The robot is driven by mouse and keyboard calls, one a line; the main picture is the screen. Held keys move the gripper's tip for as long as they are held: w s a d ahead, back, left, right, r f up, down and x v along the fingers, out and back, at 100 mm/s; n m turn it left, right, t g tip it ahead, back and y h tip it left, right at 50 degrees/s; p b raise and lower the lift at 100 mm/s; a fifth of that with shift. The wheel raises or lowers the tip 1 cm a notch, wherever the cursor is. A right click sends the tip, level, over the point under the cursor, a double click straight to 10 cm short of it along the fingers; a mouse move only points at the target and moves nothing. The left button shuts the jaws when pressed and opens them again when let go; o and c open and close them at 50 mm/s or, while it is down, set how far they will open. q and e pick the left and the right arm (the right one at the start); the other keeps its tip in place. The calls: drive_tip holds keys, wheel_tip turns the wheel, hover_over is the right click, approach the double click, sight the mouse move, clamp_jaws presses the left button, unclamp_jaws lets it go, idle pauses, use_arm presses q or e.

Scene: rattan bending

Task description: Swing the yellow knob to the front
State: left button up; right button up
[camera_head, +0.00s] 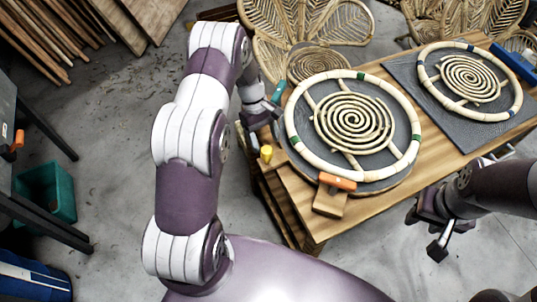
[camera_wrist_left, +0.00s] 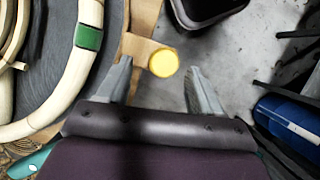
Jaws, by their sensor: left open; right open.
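The yellow knob (camera_head: 266,152) is a short upright cylinder on a wooden arm at the left edge of the workbench. In the left wrist view the yellow knob (camera_wrist_left: 163,63) lies between my left gripper's fingertips (camera_wrist_left: 158,74), slightly ahead of them. The fingers are apart and do not appear to touch it. In the head view my left gripper (camera_head: 260,135) is above and just behind the knob, partly hidden by its wrist. My right gripper (camera_head: 448,238) is open and empty, off the table's front right edge.
A round rattan ring with a spiral (camera_head: 352,122) lies beside the knob, with an orange handle (camera_head: 338,182) at its front and a teal handle (camera_head: 279,90) behind. A second ring (camera_head: 470,78) is farther right. A green bin (camera_head: 45,190) stands on the floor at left.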

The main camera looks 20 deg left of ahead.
sight(266, 150)
use_arm(q)
drive_tip(key=x, duration=0.3)
drive_tip(key=shift+s+a+f+p, duration=0.15)
drive_tip(key=shift+s+a+p, duration=0.05)
drive_tip(key=shift+s+p, duration=0.15)
drive_tip(key=shift+d+f, duration=0.3)
drive_tip(key=shift+f, duration=0.05)
drive_tip(key=shift+w+f, duration=0.1)
drive_tip(key=shift+a, duration=0.1)
clamp_jaws()
drive_tip(key=shift+s, duration=0.2)
